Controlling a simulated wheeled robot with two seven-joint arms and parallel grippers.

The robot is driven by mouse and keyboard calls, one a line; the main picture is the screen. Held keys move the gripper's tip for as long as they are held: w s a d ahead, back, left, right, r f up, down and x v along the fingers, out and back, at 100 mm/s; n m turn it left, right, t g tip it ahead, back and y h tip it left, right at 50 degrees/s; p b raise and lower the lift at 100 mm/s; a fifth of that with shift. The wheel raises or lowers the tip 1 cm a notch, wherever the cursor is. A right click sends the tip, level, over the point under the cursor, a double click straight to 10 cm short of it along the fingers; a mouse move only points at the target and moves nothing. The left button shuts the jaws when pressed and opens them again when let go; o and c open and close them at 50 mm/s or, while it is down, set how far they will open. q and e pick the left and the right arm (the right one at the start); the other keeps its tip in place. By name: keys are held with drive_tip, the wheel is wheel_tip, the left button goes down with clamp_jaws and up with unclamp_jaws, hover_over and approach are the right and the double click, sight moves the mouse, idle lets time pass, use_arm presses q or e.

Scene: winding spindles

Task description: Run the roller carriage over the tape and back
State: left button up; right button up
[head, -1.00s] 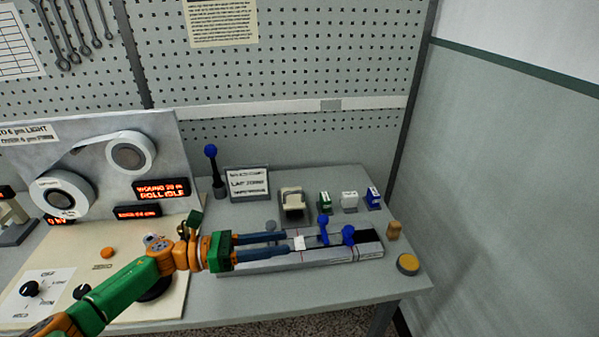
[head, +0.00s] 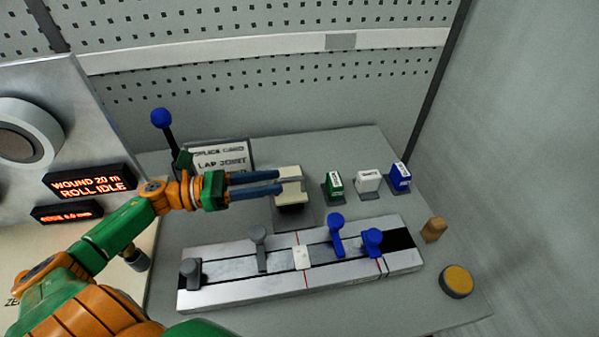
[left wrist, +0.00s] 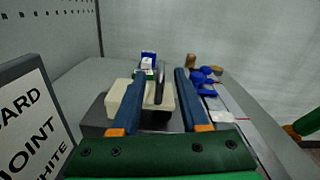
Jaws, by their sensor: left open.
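A cream block with a dark slot (head: 288,173) stands on a grey base behind the long splicing bed; I cannot tell for sure that it is the roller carriage. My left gripper (head: 279,182) is open at this block, its blue fingers reaching it from the left. In the left wrist view the cream block (left wrist: 125,98) lies between and below the fingers (left wrist: 160,74); contact is unclear. The bed (head: 225,292) carries two grey levers and two blue levers (head: 336,232). A small white piece (head: 302,257), perhaps the tape, lies at the bed's middle by a red line. My right gripper is not in view.
Green (head: 334,184), white (head: 368,181) and blue (head: 399,177) small blocks stand right of the cream block. A sign (head: 222,158) and a blue-knobbed lever (head: 161,118) stand at back left. A yellow button (head: 457,280) and tan peg (head: 434,229) are at right.

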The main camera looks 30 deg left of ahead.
sight(302, 177)
use_arm(q)
drive_tip(key=x, duration=0.6)
drive_tip(key=shift+w+d, duration=0.15)
drive_tip(key=shift+d, duration=0.15)
drive_tip(key=shift+w+d, duration=0.2)
clamp_jaws()
idle(0.8)
